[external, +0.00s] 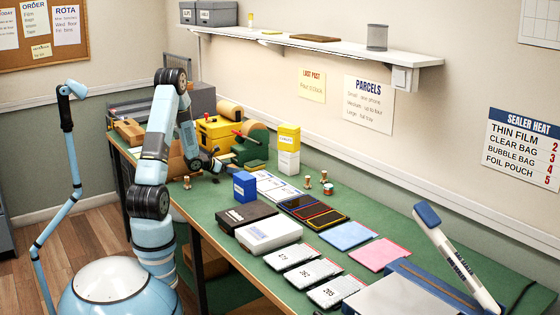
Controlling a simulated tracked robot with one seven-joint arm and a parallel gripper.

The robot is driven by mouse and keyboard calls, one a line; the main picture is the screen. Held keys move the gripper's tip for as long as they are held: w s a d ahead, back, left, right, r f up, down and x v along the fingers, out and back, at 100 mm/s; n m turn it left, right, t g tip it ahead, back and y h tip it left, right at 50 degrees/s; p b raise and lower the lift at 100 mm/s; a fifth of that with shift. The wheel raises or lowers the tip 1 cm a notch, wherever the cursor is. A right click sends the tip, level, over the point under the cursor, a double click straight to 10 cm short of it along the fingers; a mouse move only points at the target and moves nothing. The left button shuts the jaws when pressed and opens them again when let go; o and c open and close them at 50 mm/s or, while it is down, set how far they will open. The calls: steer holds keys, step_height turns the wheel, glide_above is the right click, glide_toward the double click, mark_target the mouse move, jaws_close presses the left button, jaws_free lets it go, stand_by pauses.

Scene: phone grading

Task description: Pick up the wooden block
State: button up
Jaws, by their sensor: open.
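A brown, wooden-looking block (129,131) lies at the far left end of the green bench; it is small in the picture, and I cannot be certain it is the wooden block. My gripper (217,166) is low over the bench, to the right of that block and well apart from it. The gripper is open, and I see nothing held in it. My arm partly covers the bench between them, where a tan cardboard-like thing (177,160) shows.
A yellow box (215,133) and a green roll dispenser (253,138) stand behind my gripper. Phone trays, labelled pouches and a sealer (455,255) fill the near bench. A shelf (330,45) overhangs behind.

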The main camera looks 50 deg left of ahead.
steer(key=x, duration=0.3)
steer(key=shift+w+f, duration=0.1)
steer(key=shift+c, duration=0.3)
steer(key=c, duration=0.7)
